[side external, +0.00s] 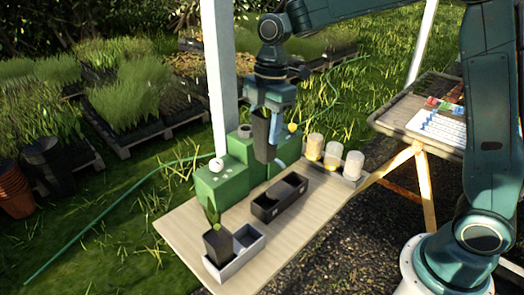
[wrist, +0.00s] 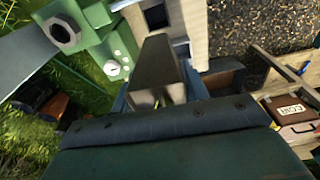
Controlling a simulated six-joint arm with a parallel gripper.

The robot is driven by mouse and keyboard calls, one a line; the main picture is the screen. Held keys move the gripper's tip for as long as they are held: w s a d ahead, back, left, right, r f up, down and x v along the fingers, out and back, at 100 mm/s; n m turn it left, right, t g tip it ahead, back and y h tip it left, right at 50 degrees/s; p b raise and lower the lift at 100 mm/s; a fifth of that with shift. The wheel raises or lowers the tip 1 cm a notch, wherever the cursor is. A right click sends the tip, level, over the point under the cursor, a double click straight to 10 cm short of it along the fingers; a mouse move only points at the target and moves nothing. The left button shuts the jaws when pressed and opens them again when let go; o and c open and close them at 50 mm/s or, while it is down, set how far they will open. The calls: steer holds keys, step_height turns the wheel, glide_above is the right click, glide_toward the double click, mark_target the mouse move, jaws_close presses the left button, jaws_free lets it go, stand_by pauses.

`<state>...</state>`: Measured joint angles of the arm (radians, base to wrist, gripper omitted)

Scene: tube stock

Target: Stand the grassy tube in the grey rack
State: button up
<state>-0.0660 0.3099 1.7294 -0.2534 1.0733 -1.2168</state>
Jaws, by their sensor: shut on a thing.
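My gripper (side external: 272,108) is shut on a dark, tapered square tube (side external: 262,138), held upright in the air above the table beside the green machine. The tube also shows in the wrist view (wrist: 155,65), between the jaws; whether grass grows in it is hard to tell, as the jaws hide much of its top. The grey rack (side external: 246,262) stands at the near end of the table, well below and to the left of my gripper. One compartment of it holds another dark tube (side external: 217,246) with a broad green leaf; its other compartment looks empty.
A black two-part rack (side external: 267,213) lies between the grey rack and my gripper and looks empty. The green machine (side external: 222,190) stands along the table's left edge. A tray of several pale cups (side external: 333,156) stands at the far right. Bare wood (side external: 180,232) shows near the grey rack.

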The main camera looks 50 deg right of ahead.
steer(key=shift+s+a+f+m, duration=0.1)
steer(key=shift+a+f+m, duration=0.45)
steer(key=shift+a+m, duration=0.05)
steer(key=s+a+f+m+t+h, duration=0.1)
steer(key=s+a+f+m, duration=0.3)
steer(key=a+f+m, duration=0.5)
steer(key=shift+a+f+m, duration=0.25)
steer(key=shift+f+m, duration=0.4)
steer(key=shift+m, duration=2.85)
steer(key=shift+f, duration=0.4)
steer(key=shift+f, duration=3.2)
steer(key=shift+f, duration=0.45)
steer(key=o, duration=1.1)
steer(key=shift+o, duration=0.2)
steer(key=shift+r, duration=0.15)
